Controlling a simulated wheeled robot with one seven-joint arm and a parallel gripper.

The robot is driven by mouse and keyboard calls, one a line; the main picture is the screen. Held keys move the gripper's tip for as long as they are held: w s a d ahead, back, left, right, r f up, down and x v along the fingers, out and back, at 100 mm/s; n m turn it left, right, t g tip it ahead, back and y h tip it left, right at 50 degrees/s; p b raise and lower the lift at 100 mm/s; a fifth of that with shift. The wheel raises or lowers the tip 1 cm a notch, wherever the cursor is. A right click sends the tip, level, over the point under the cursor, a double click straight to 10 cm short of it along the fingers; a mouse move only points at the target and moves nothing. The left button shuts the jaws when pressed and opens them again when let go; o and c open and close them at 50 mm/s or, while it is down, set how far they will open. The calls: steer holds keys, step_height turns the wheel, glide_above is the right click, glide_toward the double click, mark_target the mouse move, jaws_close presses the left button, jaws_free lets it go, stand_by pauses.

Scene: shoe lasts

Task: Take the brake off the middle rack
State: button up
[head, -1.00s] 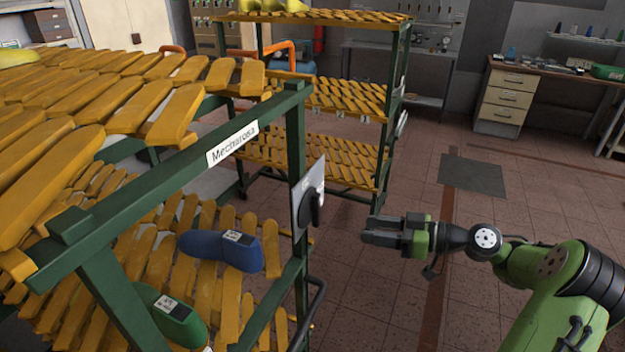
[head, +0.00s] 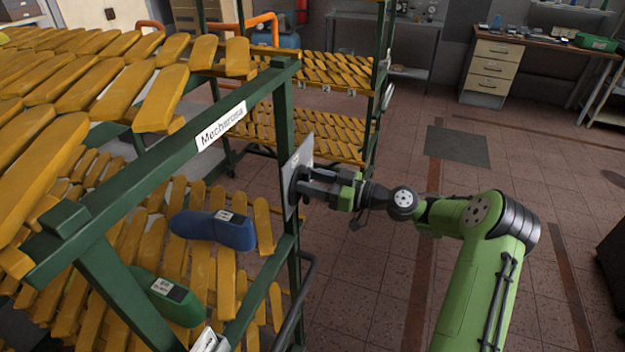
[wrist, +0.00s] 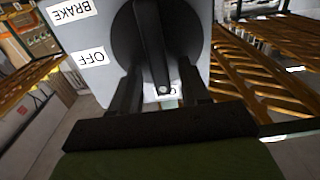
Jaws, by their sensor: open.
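The near green-framed rack (head: 165,165), labelled "Mecharosa", carries a grey brake plate (head: 302,152) on its right post. The handle points down in that view, towards a mostly hidden white label, not towards "OFF". My gripper (head: 306,183) is at the plate; in the wrist view its open fingers (wrist: 160,84) stand either side of the handle. Whether they touch it, I cannot tell.
The rack's slatted shelves hold a blue last (head: 215,229) and a green last (head: 172,300). Another slatted rack (head: 320,70) stands behind. A workbench with drawers (head: 492,72) is at the back right. The tiled floor (head: 385,270) right of the rack is open.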

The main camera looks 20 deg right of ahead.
steer(key=shift+c, duration=0.4)
jaws_close()
steer(key=shift+m, duration=0.3)
steer(key=m, duration=0.2)
steer(key=m+p, duration=0.1)
steer(key=m, duration=0.2)
steer(key=w+d+m, duration=0.1)
steer(key=m, duration=0.2)
steer(key=shift+w+f+p, duration=0.1)
steer(key=shift+f+p, duration=0.15)
steer(key=shift+p, duration=0.1)
steer(key=shift+w+d+f+m+p, duration=0.1)
steer(key=shift+f+m+p, duration=0.3)
steer(key=shift+m, duration=1.15)
steer(key=shift+w+d+f+m+p, duration=0.15)
steer(key=shift+m+p, duration=0.5)
steer(key=shift+m, duration=0.85)
steer(key=shift+w+a+f+m+p, duration=0.1)
steer(key=shift+f+m+p, duration=0.35)
steer(key=shift+m, duration=1.1)
